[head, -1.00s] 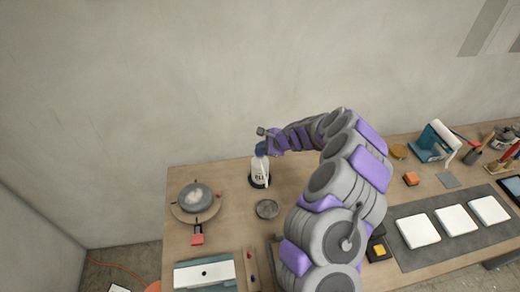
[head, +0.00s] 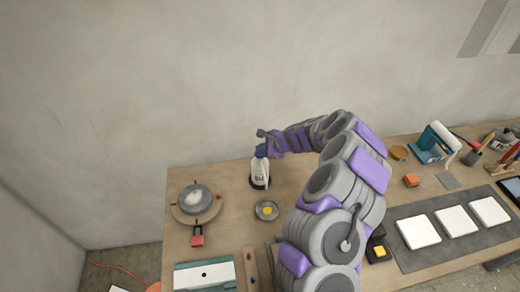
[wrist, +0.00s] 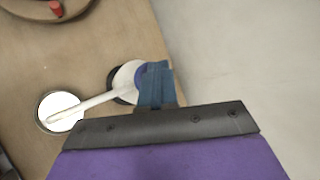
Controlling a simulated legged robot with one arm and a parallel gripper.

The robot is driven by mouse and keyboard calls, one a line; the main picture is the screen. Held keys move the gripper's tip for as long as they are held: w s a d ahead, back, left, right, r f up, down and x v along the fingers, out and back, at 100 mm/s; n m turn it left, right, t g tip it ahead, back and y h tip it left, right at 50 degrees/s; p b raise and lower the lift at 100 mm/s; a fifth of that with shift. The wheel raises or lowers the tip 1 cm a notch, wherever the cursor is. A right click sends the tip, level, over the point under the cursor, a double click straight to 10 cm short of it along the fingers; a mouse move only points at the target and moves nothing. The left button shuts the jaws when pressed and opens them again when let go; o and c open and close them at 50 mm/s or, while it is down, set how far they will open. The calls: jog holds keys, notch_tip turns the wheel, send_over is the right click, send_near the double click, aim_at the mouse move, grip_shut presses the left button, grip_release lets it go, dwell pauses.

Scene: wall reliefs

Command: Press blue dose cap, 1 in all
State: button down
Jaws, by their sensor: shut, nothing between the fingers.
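A white bottle (head: 258,174) with dark markings stands upright near the back edge of the table. Its blue dose cap (head: 261,152) is on top; in the wrist view the cap (wrist: 140,77) is partly hidden behind my fingers. A long white spout (wrist: 98,101) reaches from the bottle over a small round dish (wrist: 41,112).
A teal and white box (head: 205,275) lies at the front left. White tiles (head: 418,232) lie on a dark mat at the right. The wall stands behind the table.

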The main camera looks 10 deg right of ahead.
aim_at(262, 155)
jog(key=shift+f, duration=0.5)
jog(key=shift+s+r+p, duration=0.1)
jog(key=shift+r+p, duration=0.5)
jog(key=shift+p, duration=0.05)
jog(key=shift+s+r+p, duration=0.25)
jog(key=shift+r+p, duration=0.15)
jog(key=shift+r, duration=0.2)
jog(key=shift+w, duration=0.2)
notch_tip(262, 155, up, 5)
jog(key=p, duration=0.4)
jog(key=shift+r, duration=0.1)
